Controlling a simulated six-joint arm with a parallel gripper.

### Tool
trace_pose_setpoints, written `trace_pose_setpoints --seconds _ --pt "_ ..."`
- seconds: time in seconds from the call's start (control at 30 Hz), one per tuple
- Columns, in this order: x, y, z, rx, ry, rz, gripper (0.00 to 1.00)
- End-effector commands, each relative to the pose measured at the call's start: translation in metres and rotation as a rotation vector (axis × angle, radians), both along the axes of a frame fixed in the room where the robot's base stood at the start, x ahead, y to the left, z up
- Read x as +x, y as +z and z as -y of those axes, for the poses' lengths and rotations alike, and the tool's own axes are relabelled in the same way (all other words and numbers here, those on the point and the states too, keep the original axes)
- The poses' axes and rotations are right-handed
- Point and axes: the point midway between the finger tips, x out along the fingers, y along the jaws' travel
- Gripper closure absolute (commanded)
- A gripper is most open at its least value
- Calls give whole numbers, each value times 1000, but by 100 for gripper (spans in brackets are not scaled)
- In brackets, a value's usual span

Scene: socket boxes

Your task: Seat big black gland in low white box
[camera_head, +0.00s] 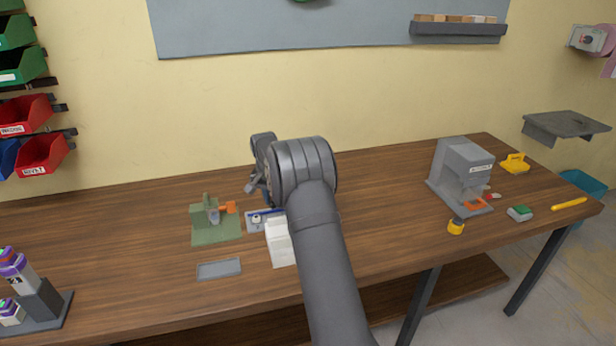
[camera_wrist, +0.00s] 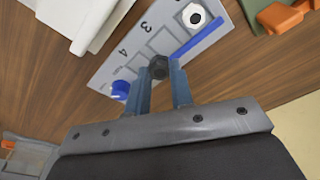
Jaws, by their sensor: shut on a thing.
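My gripper (camera_wrist: 159,72) is shut on a black gland (camera_wrist: 158,66), a dark hexagonal piece between the fingertips. It is over the numbered grey tray (camera_wrist: 104,77); whether the gland touches the tray is unclear. In the head view my arm hides most of the gripper and the gland. A white box (camera_head: 281,246) stands just in front of the tray, partly behind my arm. White box surfaces (camera_wrist: 82,18) also show at the upper left of the wrist view, cut off by the frame. Its opening is not clear.
The tray also holds a white gland (camera_wrist: 194,15), a blue gland (camera_wrist: 120,89) and a blue strip (camera_wrist: 199,38). A green fixture (camera_head: 212,232) with an orange part stands left. A flat grey plate (camera_head: 219,268) lies in front. A grey machine (camera_head: 462,168) stands right.

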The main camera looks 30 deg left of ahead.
Motion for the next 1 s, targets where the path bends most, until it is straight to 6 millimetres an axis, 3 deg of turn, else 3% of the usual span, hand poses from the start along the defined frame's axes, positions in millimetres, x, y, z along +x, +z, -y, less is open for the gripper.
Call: trace_pose_setpoints --seconds 0.17,0.5,0.7,0.8,1.0 --pt "26 7 45 0 -50 1 92" --pt "80 26 202 0 -212 0 92" --pt "90 35 299 1 -311 0 92" --pt "88 38 337 0 -349 -1 92" --pt "80 42 392 0 -407 -1 92"
